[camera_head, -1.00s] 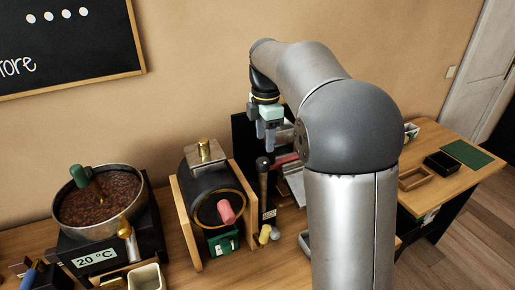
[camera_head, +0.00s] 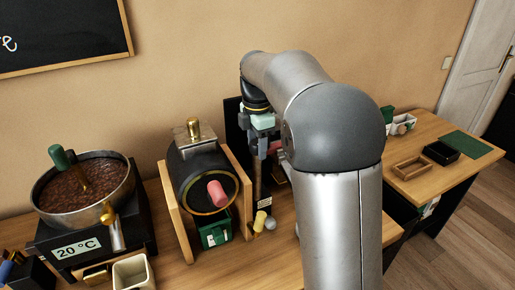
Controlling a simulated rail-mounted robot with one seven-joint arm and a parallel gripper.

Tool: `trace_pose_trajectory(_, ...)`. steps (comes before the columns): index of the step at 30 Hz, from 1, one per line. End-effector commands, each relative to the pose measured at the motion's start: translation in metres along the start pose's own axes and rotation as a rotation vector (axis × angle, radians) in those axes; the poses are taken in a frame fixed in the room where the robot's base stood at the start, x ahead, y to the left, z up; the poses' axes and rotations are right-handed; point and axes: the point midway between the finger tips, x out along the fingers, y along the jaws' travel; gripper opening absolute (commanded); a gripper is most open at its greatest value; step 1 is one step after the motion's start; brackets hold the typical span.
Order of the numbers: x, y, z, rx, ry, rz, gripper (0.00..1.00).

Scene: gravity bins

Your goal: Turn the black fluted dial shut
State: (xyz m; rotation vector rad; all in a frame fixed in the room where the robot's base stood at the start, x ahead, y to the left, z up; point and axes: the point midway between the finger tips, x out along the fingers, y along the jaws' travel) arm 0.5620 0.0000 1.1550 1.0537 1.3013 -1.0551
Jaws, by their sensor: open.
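I cannot make out the black fluted dial in this view; my arm and gripper cover much of the area behind them. My gripper (camera_head: 263,150) is open and points down in front of the dark upright panel (camera_head: 234,128), just right of the roaster drum. Its fingers are small here, and I see nothing held between them. A dark post (camera_head: 257,184) stands directly below the fingers. I cannot tell whether they touch it.
A yellow knob (camera_head: 260,221) and grey ball (camera_head: 271,223) sit below my gripper. Trays lie right.

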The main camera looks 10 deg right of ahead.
Motion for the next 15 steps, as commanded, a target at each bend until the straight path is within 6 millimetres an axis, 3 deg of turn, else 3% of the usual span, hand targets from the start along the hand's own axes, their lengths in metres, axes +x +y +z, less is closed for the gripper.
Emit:
trace_pose_trajectory(9, 0.0031, 0.0002, -0.0002, 0.000, 0.000, 0.001, 0.49)
trace_pose_trajectory(14, 0.0030, 0.0002, -0.0002, 0.000, 0.000, 0.001, 0.05)
trace_pose_trajectory(15, 0.0030, 0.0002, -0.0002, 0.000, 0.000, 0.001, 0.05)
